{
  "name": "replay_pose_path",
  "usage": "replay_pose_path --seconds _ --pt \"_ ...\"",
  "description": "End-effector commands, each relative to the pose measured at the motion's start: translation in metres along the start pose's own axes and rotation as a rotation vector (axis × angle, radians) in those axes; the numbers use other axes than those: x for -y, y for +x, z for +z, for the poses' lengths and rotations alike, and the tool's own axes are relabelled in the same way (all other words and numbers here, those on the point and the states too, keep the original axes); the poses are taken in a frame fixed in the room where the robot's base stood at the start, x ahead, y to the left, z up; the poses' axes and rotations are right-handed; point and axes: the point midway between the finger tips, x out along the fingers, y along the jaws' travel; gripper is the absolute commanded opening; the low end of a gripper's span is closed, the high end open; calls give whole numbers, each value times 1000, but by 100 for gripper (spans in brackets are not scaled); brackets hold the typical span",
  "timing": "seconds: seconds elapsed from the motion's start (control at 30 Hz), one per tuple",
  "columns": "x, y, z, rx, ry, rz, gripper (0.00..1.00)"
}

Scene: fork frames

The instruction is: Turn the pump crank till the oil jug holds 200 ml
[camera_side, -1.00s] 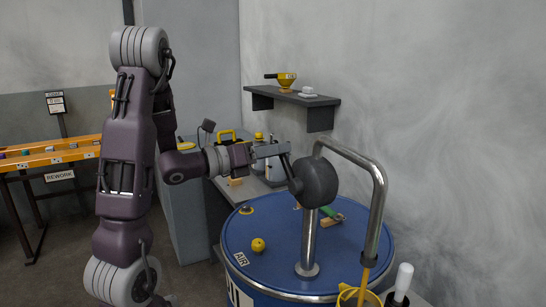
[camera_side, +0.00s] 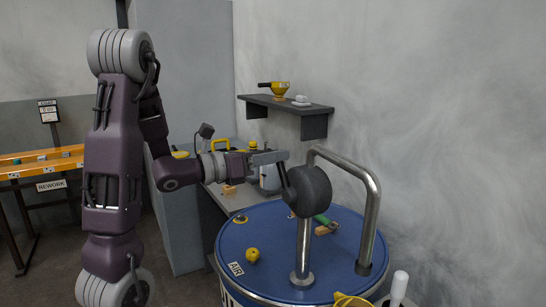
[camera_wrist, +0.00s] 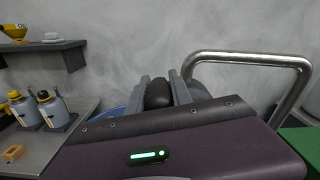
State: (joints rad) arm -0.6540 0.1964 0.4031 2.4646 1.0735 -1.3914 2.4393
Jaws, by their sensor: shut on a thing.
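The pump has a dark round body (camera_side: 310,190) on a steel post, with a bent steel pipe (camera_side: 345,167) running to the right and down. A short dark crank arm (camera_side: 284,182) rises from the left side of the body. My gripper (camera_side: 283,156) is shut at its upper end. In the wrist view the dark crank grip (camera_wrist: 158,95) sits between my two fingers (camera_wrist: 163,92). A yellow rim (camera_side: 350,300) shows below the pipe, cut by the lower picture edge. I cannot tell whether it belongs to the oil jug, and no oil level shows.
The blue drum lid (camera_side: 265,228) under the pump carries a yellow knob (camera_side: 252,255) and a green-handled tool (camera_side: 323,222). A white-handled object (camera_side: 399,286) stands at the lower right. A wall shelf (camera_side: 285,105) hangs behind. Bottles (camera_wrist: 53,110) stand on a bench at left.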

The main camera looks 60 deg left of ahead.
Motion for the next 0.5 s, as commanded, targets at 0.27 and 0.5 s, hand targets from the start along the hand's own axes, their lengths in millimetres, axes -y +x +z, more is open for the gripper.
replay_pose_path --seconds 0.27,0.5 --pt "0 0 0 1 0 0 48" --pt "-1 -9 0 1 0 4 48"
